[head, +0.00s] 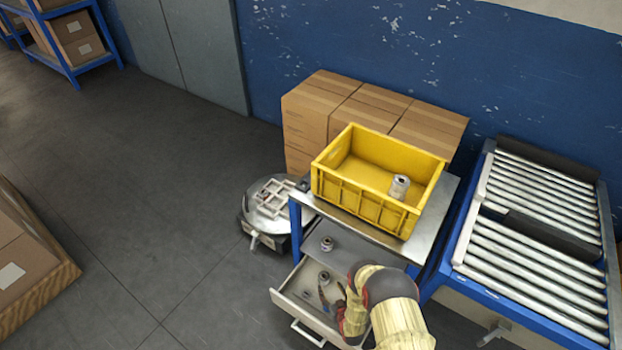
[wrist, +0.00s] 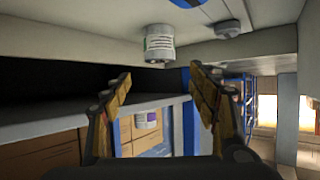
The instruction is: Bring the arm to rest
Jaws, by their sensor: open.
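My arm, with cream and dark sleeve-like links, reaches in from the bottom of the head view. My gripper (head: 342,297) is over the open drawer (head: 292,304) of the workbench, partly hidden by my own arm. In the wrist view, my gripper (wrist: 163,80) has its two fingers spread wide apart with nothing between them. A grey-white can with a green label (wrist: 158,46) shows beyond the fingertips, apart from them.
A yellow crate (head: 333,188) with a metal can (head: 399,187) inside stands on the bench top. Another can (head: 327,243) sits on the shelf below. Small parts lie in the drawer. A roller conveyor (head: 530,262) stands right; cartons (head: 309,115) stand behind.

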